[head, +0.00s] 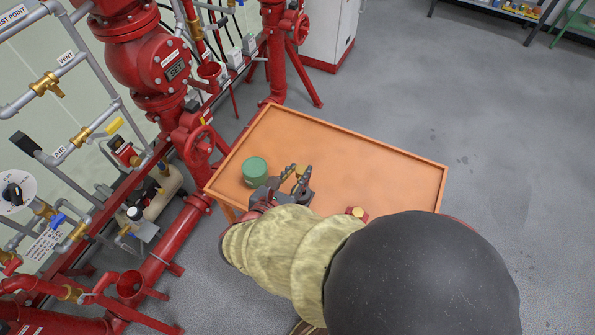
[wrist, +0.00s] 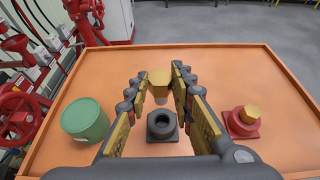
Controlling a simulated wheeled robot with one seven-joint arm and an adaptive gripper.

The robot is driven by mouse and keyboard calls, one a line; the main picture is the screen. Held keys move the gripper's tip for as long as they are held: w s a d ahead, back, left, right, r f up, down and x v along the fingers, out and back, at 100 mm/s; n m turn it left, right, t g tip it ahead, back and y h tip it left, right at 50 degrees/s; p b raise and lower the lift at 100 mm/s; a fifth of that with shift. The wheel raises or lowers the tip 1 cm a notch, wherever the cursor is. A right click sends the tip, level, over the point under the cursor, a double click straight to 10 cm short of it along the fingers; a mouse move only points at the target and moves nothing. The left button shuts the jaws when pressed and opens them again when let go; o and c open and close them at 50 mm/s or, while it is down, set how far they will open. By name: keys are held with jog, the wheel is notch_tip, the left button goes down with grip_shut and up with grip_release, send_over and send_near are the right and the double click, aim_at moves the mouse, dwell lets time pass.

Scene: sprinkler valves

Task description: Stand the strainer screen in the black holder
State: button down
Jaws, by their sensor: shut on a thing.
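The strainer screen (wrist: 160,78) shows in the wrist view as a brass hex head with a short grey stem below it. My gripper (wrist: 161,75) is shut on the head, one finger on each side, and the stem points down. It also shows in the head view as a small brass piece (head: 301,171) between the fingers. The black holder (wrist: 162,126), a square base with a round open socket, stands on the table, below and nearer the camera than the screen in the wrist view. Its socket looks empty. I cannot make out the holder in the head view.
A green cylinder (wrist: 85,119) stands left of the holder on the orange table (head: 400,170). A red fitting with a brass hex top (wrist: 243,121) stands on the right. The table has a raised rim. Red pipes and valves (head: 195,140) line the left side.

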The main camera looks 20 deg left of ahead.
jog(key=shift+f+b, duration=1.65)
jog(key=shift+f, duration=1.25)
jog(key=shift+f+b, duration=1)
jog(key=shift+f, duration=0.85)
jog(key=c, duration=1.5)
grip_release()
jog(key=shift+o, duration=0.2)
jog(key=p+v, duration=0.4)
jog(key=v, duration=0.4)
